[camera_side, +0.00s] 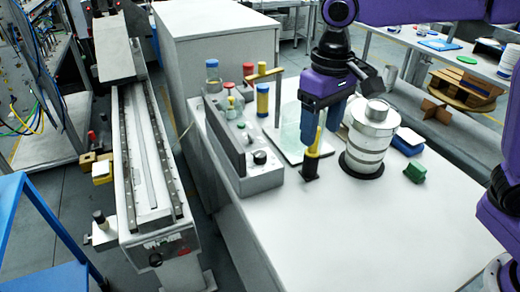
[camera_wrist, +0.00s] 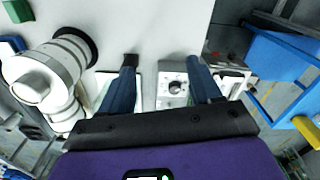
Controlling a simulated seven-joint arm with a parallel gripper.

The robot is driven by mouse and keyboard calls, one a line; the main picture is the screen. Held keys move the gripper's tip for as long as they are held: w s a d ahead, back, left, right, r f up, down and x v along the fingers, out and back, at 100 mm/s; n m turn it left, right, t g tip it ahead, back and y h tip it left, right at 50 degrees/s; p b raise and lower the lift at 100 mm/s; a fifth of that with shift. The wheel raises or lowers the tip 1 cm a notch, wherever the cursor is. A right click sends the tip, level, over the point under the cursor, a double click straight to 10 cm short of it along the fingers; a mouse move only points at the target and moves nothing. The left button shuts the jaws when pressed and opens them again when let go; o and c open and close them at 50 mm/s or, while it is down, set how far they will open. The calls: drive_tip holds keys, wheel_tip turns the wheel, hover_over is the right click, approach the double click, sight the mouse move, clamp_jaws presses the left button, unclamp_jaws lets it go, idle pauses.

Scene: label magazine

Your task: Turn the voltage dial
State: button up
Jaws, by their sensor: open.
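The voltage dial (camera_side: 260,157) is a small black knob on the near end of a grey control box (camera_side: 232,150) on the white table. In the wrist view the dial (camera_wrist: 175,87) shows as a dark round knob on a light face, between my fingers and nearer the right one. My gripper (camera_side: 322,122) is purple with dark blue fingers. It is open and empty, to the right of the box in the side view and apart from the dial. In the wrist view my gripper (camera_wrist: 162,62) has its two fingertips spread wide.
A black and yellow upright post (camera_side: 312,160) stands just below my gripper in the side view. A stack of white rolls (camera_side: 368,148) stands to its right, with a green block (camera_side: 415,172) beyond. A long rail machine (camera_side: 150,170) stands left. The table's front is clear.

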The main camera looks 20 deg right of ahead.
drive_tip(key=w+a+r+m, duration=0.2)
drive_tip(key=w+a+m, duration=0.2)
drive_tip(key=w, duration=0.5)
drive_tip(key=m, duration=0.5)
approach(260, 155)
wheel_tip(260, 155, down, 9)
drive_tip(key=shift+w+a+r, duration=0.1)
drive_tip(key=shift+w+r, duration=0.05)
drive_tip(key=shift+r, duration=0.05)
drive_tip(key=c, duration=1)
